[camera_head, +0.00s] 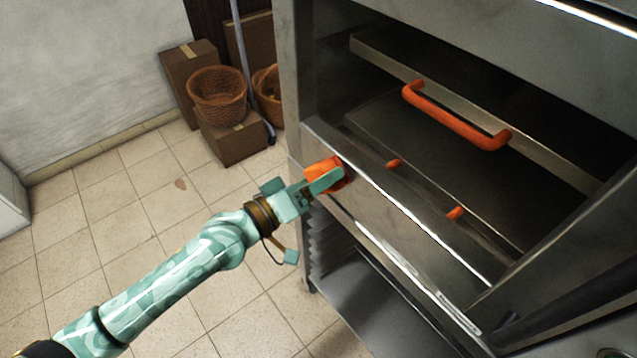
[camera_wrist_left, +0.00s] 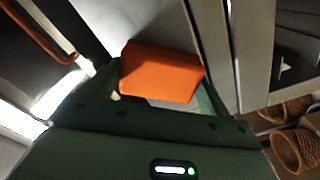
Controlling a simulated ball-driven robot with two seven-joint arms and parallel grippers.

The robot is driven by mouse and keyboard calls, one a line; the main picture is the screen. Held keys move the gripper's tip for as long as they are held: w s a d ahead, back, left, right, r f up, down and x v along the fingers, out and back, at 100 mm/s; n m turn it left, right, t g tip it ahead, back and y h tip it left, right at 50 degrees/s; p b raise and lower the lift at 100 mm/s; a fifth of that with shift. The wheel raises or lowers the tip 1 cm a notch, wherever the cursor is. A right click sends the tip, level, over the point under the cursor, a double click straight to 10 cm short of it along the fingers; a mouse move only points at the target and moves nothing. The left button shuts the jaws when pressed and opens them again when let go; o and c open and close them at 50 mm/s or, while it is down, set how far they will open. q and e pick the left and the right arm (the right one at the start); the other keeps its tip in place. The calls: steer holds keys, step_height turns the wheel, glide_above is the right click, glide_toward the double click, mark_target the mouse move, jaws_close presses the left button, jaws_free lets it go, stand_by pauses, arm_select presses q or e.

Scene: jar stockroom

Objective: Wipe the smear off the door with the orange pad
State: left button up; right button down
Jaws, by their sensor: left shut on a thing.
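My left gripper (camera_head: 326,180) is shut on the orange pad (camera_head: 325,170), at the left end of a steel front panel (camera_head: 385,220) of the cabinet. The pad shows between the fingers in the left wrist view (camera_wrist_left: 160,72), in front of pale grey metal. I cannot tell whether it touches the metal. I cannot tell for sure which panel is the door, and no smear can be made out; the pad and gripper hide part of the panel. My right gripper is not in view.
The open steel cabinet holds a tray or shelf with an orange handle (camera_head: 455,116). Cardboard boxes (camera_head: 232,140) and wicker baskets (camera_head: 217,90) stand behind, by a grey pole (camera_head: 241,55). The tiled floor (camera_head: 110,215) at left is mostly clear.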

arm_select(q)
steer(key=shift+v, duration=2.85)
steer(key=shift+w, duration=0.1)
steer(key=shift+a+f, duration=0.1)
steer(key=v, duration=0.3)
steer(key=shift+b, duration=0.4)
